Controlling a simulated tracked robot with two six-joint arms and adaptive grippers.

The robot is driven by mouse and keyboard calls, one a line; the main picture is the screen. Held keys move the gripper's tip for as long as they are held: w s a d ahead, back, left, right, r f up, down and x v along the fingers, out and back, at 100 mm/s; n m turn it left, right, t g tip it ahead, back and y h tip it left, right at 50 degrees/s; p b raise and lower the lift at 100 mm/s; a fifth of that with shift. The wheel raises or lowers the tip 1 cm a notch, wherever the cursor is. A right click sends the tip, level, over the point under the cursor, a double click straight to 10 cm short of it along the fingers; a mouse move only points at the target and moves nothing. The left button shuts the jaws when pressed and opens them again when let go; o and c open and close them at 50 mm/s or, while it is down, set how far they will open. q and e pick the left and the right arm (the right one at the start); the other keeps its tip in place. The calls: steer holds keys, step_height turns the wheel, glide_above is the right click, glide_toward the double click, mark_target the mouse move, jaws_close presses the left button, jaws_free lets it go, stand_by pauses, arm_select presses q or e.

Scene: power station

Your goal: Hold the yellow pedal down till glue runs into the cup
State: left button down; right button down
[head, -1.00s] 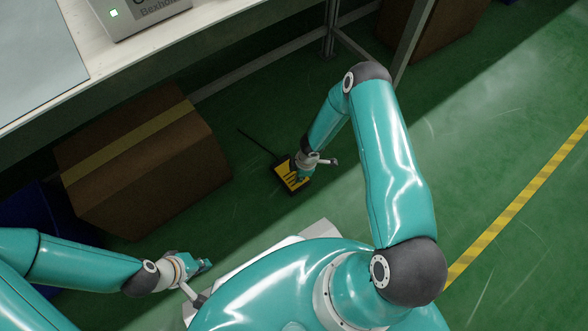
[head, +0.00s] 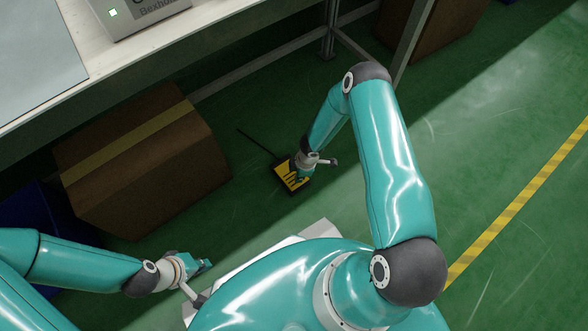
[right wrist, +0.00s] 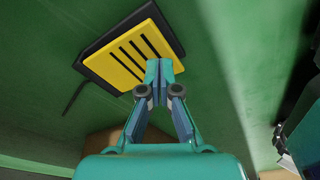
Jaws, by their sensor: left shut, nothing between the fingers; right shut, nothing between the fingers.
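In the head view my right gripper (head: 299,178) partly covers the pedal; I cannot tell how far the pedal is pressed. My left gripper (head: 207,264) is shut and empty, well left of the pedal. No cup or glue shows in either view.
A taped cardboard box (head: 150,170) stands left of the pedal under the workbench (head: 105,75). A device with a lit green lamp (head: 135,14) is on the bench. A black cable (head: 255,142) runs from the pedal. The floor right of my arm is clear up to a yellow striped line (head: 520,202).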

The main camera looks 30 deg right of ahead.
steer(key=shift+f, duration=0.2)
steer(key=shift+f+b, duration=1.25)
steer(key=shift+b, duration=0.1)
steer(key=shift+f, duration=0.25)
steer(key=shift+r, duration=0.2)
stand_by(1.2)
steer(key=shift+r+p, duration=2.45)
steer(key=shift+r, duration=1.5)
